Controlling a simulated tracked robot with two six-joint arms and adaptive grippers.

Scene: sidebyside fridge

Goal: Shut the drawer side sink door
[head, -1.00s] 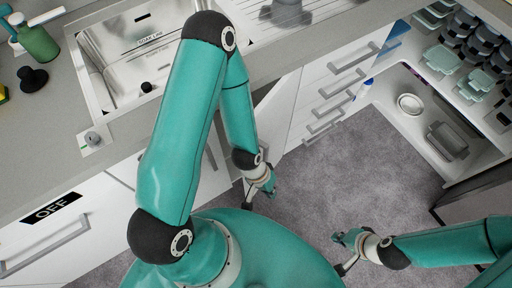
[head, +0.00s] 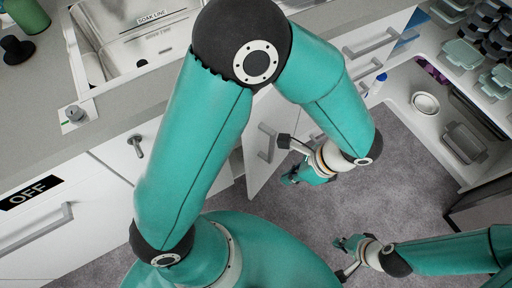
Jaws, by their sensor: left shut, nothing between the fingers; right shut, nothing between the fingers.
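The drawer side sink door (head: 259,166) is a white panel below the counter, left of the drawer stack. It stands swung out at an angle, with its grey handle (head: 267,143) in view. My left arm covers its upper part and the opening behind it. My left gripper (head: 290,162) is shut and empty, just right of the door on the drawer side; I cannot tell whether it touches the door. My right gripper (head: 343,258) is shut and empty, low over the floor, apart from the door.
The steel sink (head: 125,45) is set in the grey counter (head: 150,98). The other sink door (head: 122,160) looks shut. Drawers with handles (head: 370,42) stand right of the open door. The open fridge (head: 400,105) is at the right. Grey floor (head: 390,180) is clear.

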